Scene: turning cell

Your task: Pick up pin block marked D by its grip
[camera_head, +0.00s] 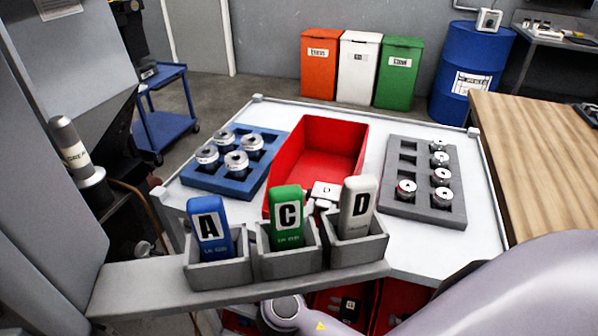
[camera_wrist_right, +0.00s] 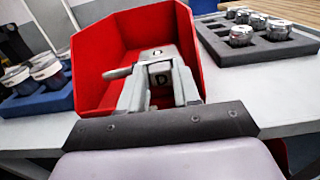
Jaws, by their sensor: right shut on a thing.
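The pin block marked D (camera_head: 326,188) is a small white block with a black D on its label. In the head view it shows at the near right end of the red bin (camera_head: 318,138), behind the white D bottle. My right gripper (camera_wrist_right: 158,82) is shut on the block, which shows between and beyond the fingers in the right wrist view (camera_wrist_right: 153,54). The block overlaps the bin's interior in both views; I cannot tell whether it touches the bin. Bottles hide most of the right gripper in the head view. My left gripper is not in view.
A shelf in front carries bottles marked A (camera_head: 209,226), C (camera_head: 287,216) and D (camera_head: 357,208) in grey holders. A blue tray (camera_head: 218,178) with metal parts lies left of the bin, a grey tray (camera_head: 408,163) right. The white tabletop (camera_head: 440,235) is bare at the near right.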

